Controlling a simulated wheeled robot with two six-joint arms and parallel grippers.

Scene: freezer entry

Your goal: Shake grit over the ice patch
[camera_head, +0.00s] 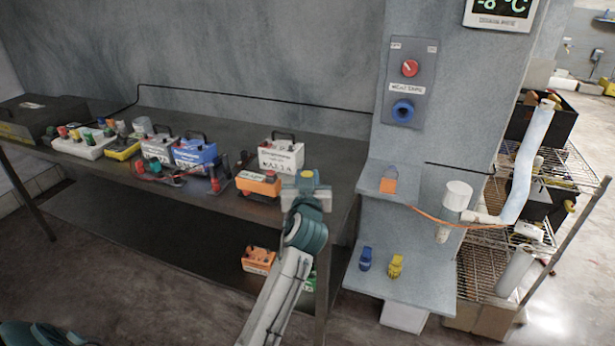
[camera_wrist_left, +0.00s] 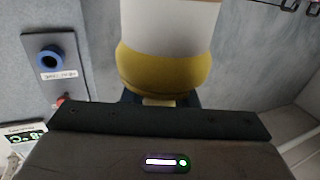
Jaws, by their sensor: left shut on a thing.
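My left gripper (camera_head: 305,183) is raised in front of the shelf's right end. It is shut on a grit shaker (camera_wrist_left: 165,65), which has a white body and a rounded yellow end in the left wrist view. The yellow end is nearest the gripper, and the far end is cut off by the frame's top edge. In the head view only a small yellow part of it (camera_head: 307,174) shows between the fingers. I cannot make out an ice patch on the floor. My right gripper is not in view.
A long dark shelf (camera_head: 210,204) along the wall holds cases, batteries and tools. A grey pillar carries a switch panel (camera_head: 406,80) and a small ledge (camera_head: 385,198). A wire rack (camera_head: 590,200) stands at right. Concrete floor (camera_head: 150,300) is open in front.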

